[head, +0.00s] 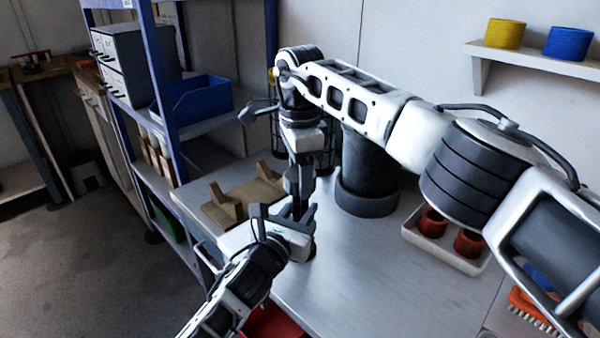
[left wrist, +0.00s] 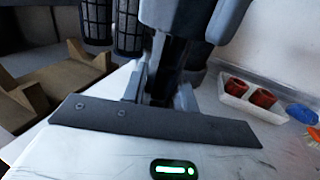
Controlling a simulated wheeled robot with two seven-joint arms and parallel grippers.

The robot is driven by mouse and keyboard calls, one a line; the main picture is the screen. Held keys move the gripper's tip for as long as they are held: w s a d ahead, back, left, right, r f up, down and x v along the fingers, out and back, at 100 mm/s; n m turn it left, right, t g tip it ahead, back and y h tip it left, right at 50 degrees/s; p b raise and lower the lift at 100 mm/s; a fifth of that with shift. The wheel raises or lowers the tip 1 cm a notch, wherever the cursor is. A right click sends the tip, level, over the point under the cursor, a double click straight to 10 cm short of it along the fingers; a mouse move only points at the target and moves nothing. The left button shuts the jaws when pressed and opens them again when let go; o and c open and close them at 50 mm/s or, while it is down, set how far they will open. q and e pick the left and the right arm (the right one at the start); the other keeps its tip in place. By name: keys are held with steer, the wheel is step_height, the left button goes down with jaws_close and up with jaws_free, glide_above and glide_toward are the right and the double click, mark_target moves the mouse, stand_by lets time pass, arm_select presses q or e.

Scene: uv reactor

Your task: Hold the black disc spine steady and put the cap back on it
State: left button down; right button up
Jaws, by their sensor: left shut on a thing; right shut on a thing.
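The black disc spine (head: 298,208) stands upright, mostly hidden, above the grey bench. It also shows as a dark vertical shape in the left wrist view (left wrist: 164,68). My left gripper (head: 284,213) is shut on the spine low down, with a finger on either side. My right gripper (head: 301,178) reaches in from above, pointing down, directly over the spine. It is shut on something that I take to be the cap. The cap cannot be made out between its fingers. Whether cap and spine touch is hidden.
A wooden cradle (head: 233,204) lies left of the grippers. A large dark cylinder (head: 368,168) stands close behind on the right. A white tray (head: 462,260) holds red-brown rings, with an orange brush (head: 533,309) further right. The bench front centre is clear.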

steer(key=m, duration=1.2)
steer(key=shift+m, duration=0.4)
steer(key=m, duration=0.2)
steer(key=shift+m, duration=0.4)
steer(key=m, duration=0.4)
steer(key=shift+m, duration=0.4)
steer(key=m, duration=0.2)
steer(key=shift+m, duration=0.4)
steer(key=m, duration=0.5)
steer(key=o, duration=1.2)
steer(key=shift+c, duration=0.2)
